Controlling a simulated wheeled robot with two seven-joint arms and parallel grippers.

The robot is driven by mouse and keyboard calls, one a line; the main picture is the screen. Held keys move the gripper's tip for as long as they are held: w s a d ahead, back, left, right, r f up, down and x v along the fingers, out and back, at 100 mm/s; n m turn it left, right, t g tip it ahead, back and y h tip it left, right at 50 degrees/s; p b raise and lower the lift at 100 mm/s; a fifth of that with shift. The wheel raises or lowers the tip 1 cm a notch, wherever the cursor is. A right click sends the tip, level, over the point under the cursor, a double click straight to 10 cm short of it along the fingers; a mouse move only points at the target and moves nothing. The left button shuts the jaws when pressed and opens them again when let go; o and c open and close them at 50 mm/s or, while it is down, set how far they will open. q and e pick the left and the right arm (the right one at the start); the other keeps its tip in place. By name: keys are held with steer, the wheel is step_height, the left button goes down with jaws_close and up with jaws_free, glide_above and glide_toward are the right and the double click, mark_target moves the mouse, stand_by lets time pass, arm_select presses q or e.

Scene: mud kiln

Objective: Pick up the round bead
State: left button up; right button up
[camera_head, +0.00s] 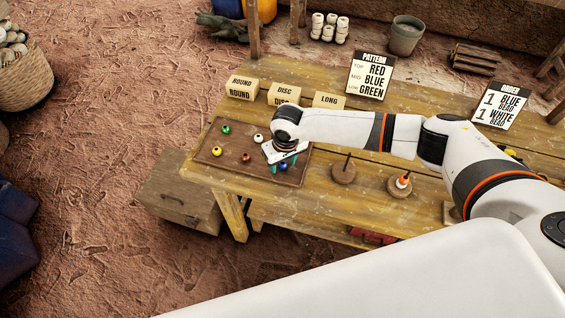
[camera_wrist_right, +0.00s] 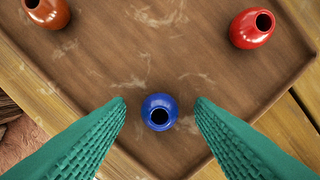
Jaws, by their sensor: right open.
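A round-looking blue bead (camera_head: 284,167) sits on the brown wooden tray (camera_head: 207,153) near its front right. In the right wrist view the blue bead (camera_wrist_right: 160,112) lies between the green fingertips, with a gap on both sides. My right gripper (camera_wrist_right: 160,104) is open and points down over the tray; it also shows in the head view (camera_head: 283,163). An orange bead (camera_wrist_right: 47,13) and a red bead (camera_wrist_right: 252,29) lie farther off on the tray and look longer. My left gripper is not in view.
The tray lies at the left end of a wooden table (camera_head: 330,145). Label blocks (camera_head: 243,87) stand behind it. Two peg stands (camera_head: 343,174) (camera_head: 399,188) are to the right, one holding beads. A pattern sign (camera_head: 370,77) and an order sign (camera_head: 502,105) stand at the back.

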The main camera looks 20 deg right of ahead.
steer(key=c, duration=1)
steer(key=shift+c, duration=0.2)
